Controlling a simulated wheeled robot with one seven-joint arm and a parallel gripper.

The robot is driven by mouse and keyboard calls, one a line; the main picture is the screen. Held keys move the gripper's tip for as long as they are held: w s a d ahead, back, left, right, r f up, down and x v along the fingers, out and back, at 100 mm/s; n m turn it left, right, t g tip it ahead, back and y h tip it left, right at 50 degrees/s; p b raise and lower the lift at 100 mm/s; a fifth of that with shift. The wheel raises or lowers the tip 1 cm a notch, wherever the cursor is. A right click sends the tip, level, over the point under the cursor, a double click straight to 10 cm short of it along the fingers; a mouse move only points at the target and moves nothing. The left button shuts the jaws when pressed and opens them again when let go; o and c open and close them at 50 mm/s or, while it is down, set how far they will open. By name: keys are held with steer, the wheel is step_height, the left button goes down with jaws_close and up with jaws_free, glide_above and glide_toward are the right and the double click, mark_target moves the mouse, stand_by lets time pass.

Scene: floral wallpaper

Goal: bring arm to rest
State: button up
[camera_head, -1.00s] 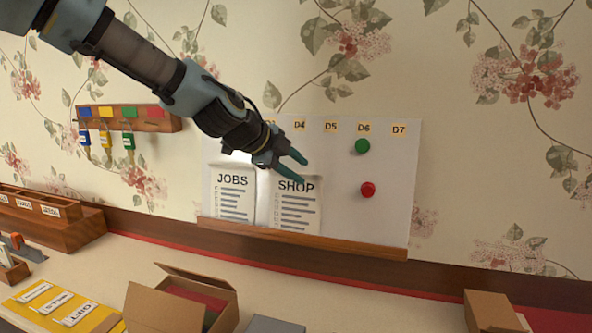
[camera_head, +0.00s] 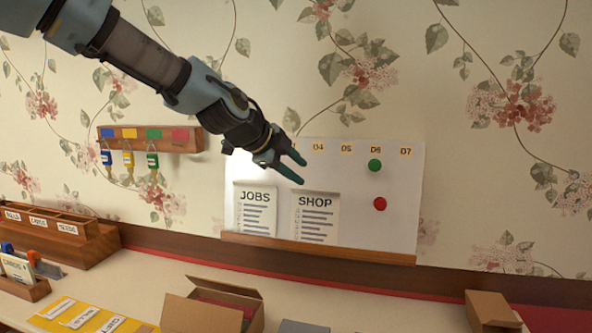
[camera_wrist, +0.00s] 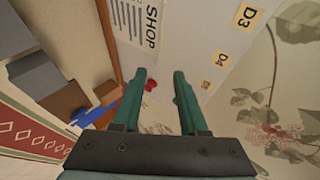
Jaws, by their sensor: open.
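My gripper (camera_head: 298,170) is in the upper middle of the head view, in front of the whiteboard (camera_head: 400,225), with its two teal fingers apart and nothing between them. The SHOP sheet (camera_head: 316,217) and the JOBS sheet (camera_head: 256,212) are on the board below the gripper. In the wrist view, my gripper (camera_wrist: 160,80) shows both fingers spread, with the board's SHOP sheet (camera_wrist: 135,20) beyond them. My gripper appears apart from the board, but the exact gap is hard to tell.
A green magnet (camera_head: 375,165) and a red magnet (camera_head: 380,204) are on the board's right side. A key rack (camera_head: 150,139) hangs at left. Below, the counter holds an open cardboard box (camera_head: 195,315), a wooden sorter (camera_head: 60,240) and a brown box (camera_head: 490,310).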

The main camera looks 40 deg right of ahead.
stand_by(0.3)
steer(key=w+a+f+n+t+y, duration=0.15)
steer(key=w+a+f+n, duration=0.25)
steer(key=a, duration=0.4)
steer(key=w+a+f+n+y, duration=0.2)
steer(key=w+a+f+n, duration=0.15)
steer(key=a, duration=0.35)
steer(key=w+a+f+n+t+y, duration=0.1)
steer(key=w+a+f+n+y, duration=0.15)
steer(key=a+f+n, duration=0.4)
steer(key=s+a+f+n+g+y, duration=0.1)
steer(key=s+a+f+n+y, duration=0.1)
steer(key=a+n, duration=0.6)
steer(key=s+a+f+n+y, duration=0.2)
steer(key=a+n, duration=0.6)
steer(key=a, duration=1.5)
steer(key=shift+s+a+g, duration=0.15)
steer(key=shift+s+g, duration=0.2)
steer(key=shift+s, duration=0.3)
